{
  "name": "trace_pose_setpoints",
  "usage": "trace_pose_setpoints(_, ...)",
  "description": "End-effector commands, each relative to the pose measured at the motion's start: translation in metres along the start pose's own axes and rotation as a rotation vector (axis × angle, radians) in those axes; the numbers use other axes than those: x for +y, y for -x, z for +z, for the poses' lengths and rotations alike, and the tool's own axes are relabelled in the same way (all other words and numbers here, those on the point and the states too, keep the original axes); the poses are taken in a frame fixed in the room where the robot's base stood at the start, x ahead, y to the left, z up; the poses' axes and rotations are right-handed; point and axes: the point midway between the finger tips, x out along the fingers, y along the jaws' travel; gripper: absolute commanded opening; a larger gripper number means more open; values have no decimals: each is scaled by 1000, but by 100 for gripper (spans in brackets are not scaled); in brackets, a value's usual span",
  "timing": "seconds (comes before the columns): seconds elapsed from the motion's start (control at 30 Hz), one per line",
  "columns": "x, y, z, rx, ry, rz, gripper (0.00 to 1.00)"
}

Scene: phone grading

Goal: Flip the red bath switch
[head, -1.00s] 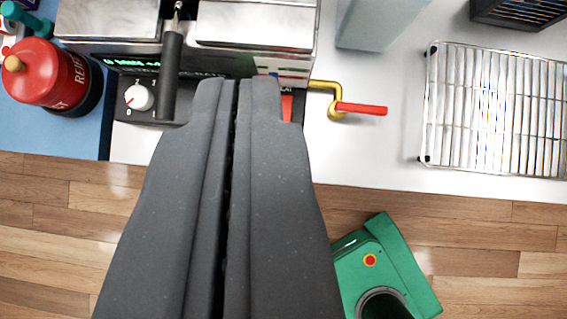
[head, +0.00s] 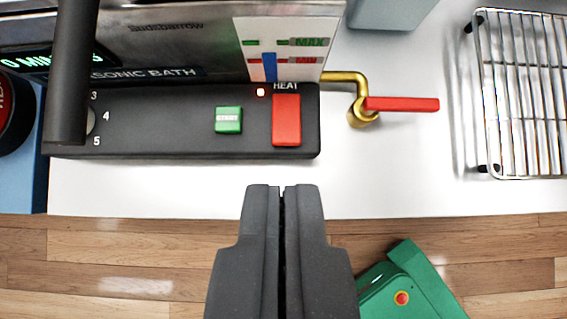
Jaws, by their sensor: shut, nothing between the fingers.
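The red bath switch (head: 287,120) is a tall red rocker under the word HEAT, at the right end of the black control panel (head: 180,145) of the sonic bath. A small red light (head: 261,92) glows just up and left of it. My gripper (head: 282,188) is shut and empty. Its tips show below the switch in the picture, over the white bench near its front edge, apart from the switch. The switch is in full view.
A green START button (head: 228,120) sits left of the switch. A brass tap with a red lever (head: 400,104) juts out at right, near a wire rack (head: 530,90). A black handle (head: 72,80) crosses the panel's left. A green machine (head: 410,290) stands below the bench edge.

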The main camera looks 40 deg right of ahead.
Motion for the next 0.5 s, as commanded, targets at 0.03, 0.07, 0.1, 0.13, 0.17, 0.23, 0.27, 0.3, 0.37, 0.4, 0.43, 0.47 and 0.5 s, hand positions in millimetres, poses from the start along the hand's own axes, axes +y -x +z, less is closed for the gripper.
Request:
trace_pose_setpoints(0.03, 0, -6, 0, -1, 0, 1, 0)
trace_pose_setpoints(0.07, 0, -9, 1, -1, 0, 1, 0)
trace_pose_setpoints(0.1, 0, -15, 1, -2, 0, 2, 0)
trace_pose_setpoints(0.13, 1, -20, 1, -2, 1, 2, 0)
trace_pose_setpoints(0.17, 1, -25, 1, -3, 1, 3, 0)
trace_pose_setpoints(0.23, 1, -39, 2, -6, 2, 4, 0)
trace_pose_setpoints(0.27, 1, -45, 3, -6, 2, 5, 0)
trace_pose_setpoints(0.3, 1, -52, 3, -6, 2, 5, 0)
trace_pose_setpoints(0.37, 1, -63, 2, -4, 1, 3, 0)
trace_pose_setpoints(0.4, 0, -70, 2, -3, 0, 2, 0)
trace_pose_setpoints(0.43, 0, -76, 2, -3, 1, 1, 0)
trace_pose_setpoints(0.47, 0, -81, 2, -3, 1, 1, 0)
trace_pose_setpoints(0.5, 0, -89, 2, -3, 2, 1, 0)
